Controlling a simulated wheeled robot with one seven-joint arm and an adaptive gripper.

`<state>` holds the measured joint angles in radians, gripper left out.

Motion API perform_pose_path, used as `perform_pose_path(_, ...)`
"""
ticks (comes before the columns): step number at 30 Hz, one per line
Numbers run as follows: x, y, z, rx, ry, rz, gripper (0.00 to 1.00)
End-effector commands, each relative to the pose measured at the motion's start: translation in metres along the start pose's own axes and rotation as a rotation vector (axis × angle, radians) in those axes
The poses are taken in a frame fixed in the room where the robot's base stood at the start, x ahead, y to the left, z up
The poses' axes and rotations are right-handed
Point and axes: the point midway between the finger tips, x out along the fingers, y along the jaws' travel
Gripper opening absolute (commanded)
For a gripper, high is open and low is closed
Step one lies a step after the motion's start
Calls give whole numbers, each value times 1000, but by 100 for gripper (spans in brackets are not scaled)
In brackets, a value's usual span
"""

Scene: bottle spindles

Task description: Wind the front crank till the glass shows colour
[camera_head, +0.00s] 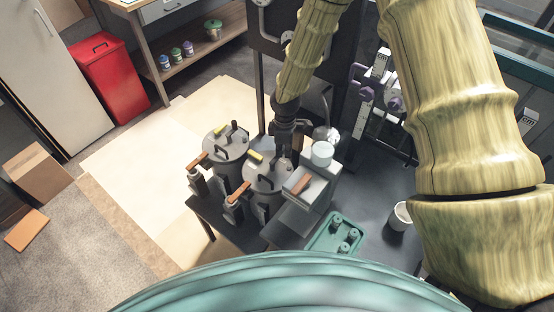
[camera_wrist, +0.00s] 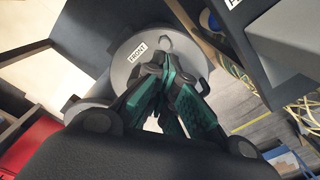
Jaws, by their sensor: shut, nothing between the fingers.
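Two grey round lidded vessels stand side by side on a dark bench. The nearer one (camera_head: 262,178) has an orange-brown handle (camera_head: 236,196) at its left side; the farther one (camera_head: 232,143) has a similar handle (camera_head: 197,160). In the wrist view a grey round top (camera_wrist: 190,43) carries a label reading FRONT (camera_wrist: 137,52) and a small curved metal piece (camera_wrist: 166,37). My gripper (camera_head: 284,150) is at the nearer vessel's back right edge. In the wrist view its teal fingers (camera_wrist: 165,72) are shut and empty over the labelled top. I cannot make out the glass or any colour in it.
A grey box-shaped unit with a white cylinder (camera_head: 322,153) on it stands right of the nearer vessel. A green tray (camera_head: 318,239) with several small dark pieces and a white cup (camera_head: 400,216) are on the bench. A red bin (camera_head: 112,72) stands on the floor at left.

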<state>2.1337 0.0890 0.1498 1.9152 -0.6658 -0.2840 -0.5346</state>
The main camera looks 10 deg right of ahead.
Motion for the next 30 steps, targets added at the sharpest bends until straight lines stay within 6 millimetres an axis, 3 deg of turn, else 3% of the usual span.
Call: perform_pose_path(30,34,0,0,0,-1,0,0)
